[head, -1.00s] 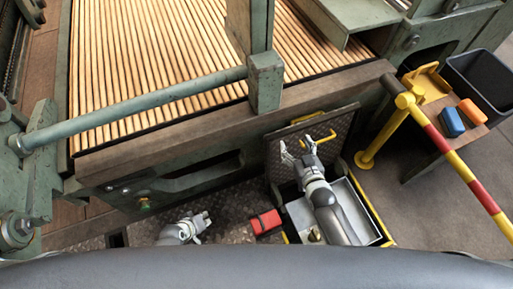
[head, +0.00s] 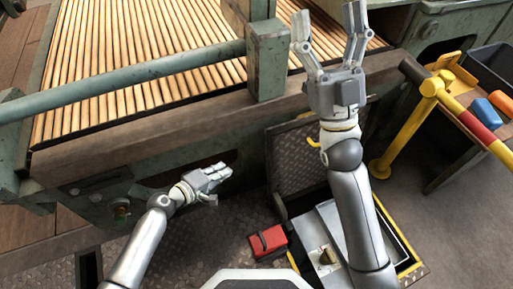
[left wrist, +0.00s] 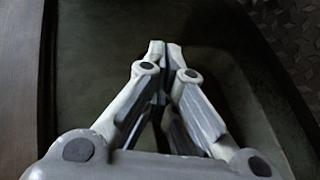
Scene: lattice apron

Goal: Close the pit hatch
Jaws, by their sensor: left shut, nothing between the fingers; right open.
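The pit hatch (head: 294,172) is a dark diamond-plate lid with yellow edging, standing raised at the back of the open pit (head: 398,243). Part of its yellow handle (head: 313,142) shows beside my right wrist, and my right arm hides the lid's right part. My right gripper (head: 328,18) is open and empty, its fingers spread, and in the picture it appears beyond the lid, over the beam and slats. My left gripper (head: 226,173) is shut and empty, left of the lid and apart from it. Its closed fingers (left wrist: 165,50) also show in the left wrist view.
A red box (head: 268,242) lies on the plate floor left of the pit. A yellow post (head: 380,168) with a red-and-yellow bar stands right of the lid. A small table holds a blue item (head: 482,111) and an orange item (head: 502,101). A green machine frame (head: 268,60) rises behind.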

